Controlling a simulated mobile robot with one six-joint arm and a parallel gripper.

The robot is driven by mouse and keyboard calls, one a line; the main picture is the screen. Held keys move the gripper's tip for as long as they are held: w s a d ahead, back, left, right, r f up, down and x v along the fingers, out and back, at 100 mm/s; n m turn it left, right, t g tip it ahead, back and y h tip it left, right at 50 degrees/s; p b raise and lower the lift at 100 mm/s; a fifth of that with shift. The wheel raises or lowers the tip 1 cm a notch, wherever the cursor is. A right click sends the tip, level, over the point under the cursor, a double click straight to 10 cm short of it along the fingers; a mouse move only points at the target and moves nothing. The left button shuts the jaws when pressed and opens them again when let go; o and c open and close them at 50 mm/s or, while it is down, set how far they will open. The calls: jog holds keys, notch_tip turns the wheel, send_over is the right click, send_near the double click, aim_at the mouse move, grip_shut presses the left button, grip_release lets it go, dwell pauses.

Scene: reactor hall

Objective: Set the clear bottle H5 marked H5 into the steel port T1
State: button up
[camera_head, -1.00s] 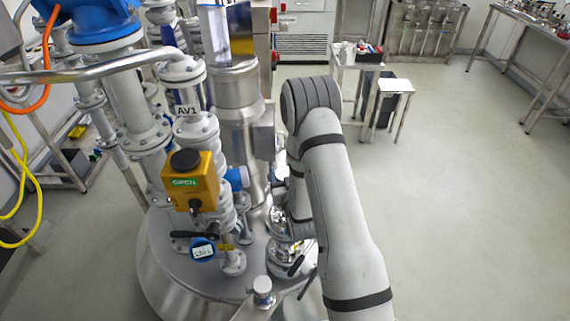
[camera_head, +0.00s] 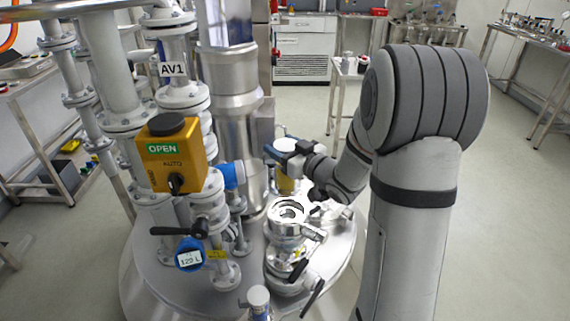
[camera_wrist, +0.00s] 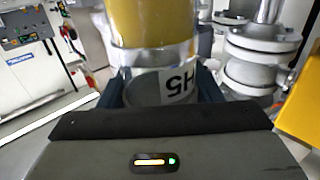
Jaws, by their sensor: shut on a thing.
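The clear bottle H5 (camera_wrist: 152,28) holds yellow contents and has a white label reading H5, seen upside down in the wrist view. My gripper (camera_wrist: 158,92) is shut on the bottle, with a dark finger on each side. In the head view, my gripper (camera_head: 284,148) holds the bottle (camera_head: 285,185) above the vessel lid, behind the steel port. The steel port (camera_head: 287,229), which I take to be T1, has a round open top. No T1 mark is readable. The bottle's lower end is partly hidden behind the port, and the gap between them is unclear.
White pipework with the AV1 tag (camera_head: 173,70) and a yellow OPEN actuator box (camera_head: 168,155) stand left of the port. A steel column (camera_head: 232,110) rises behind. Clamp handles (camera_head: 311,297) stick out at the lid's front. Open floor lies to the right.

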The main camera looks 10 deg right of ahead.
aim_at(293, 182)
jog(key=shift+s+d+f+b, duration=0.1)
jog(key=shift+s+b, duration=0.2)
jog(key=shift+f, duration=0.15)
jog(key=shift+f+b, duration=1.6)
jog(key=shift+f, duration=0.7)
jog(key=shift+s+d+r, duration=0.1)
jog(key=shift+s, duration=0.1)
jog(key=shift+f, duration=0.2)
jog(key=shift+f+b, duration=1.7)
jog(key=shift+b, duration=0.2)
jog(key=shift+f+b, duration=0.6)
jog(key=shift+b, duration=0.25)
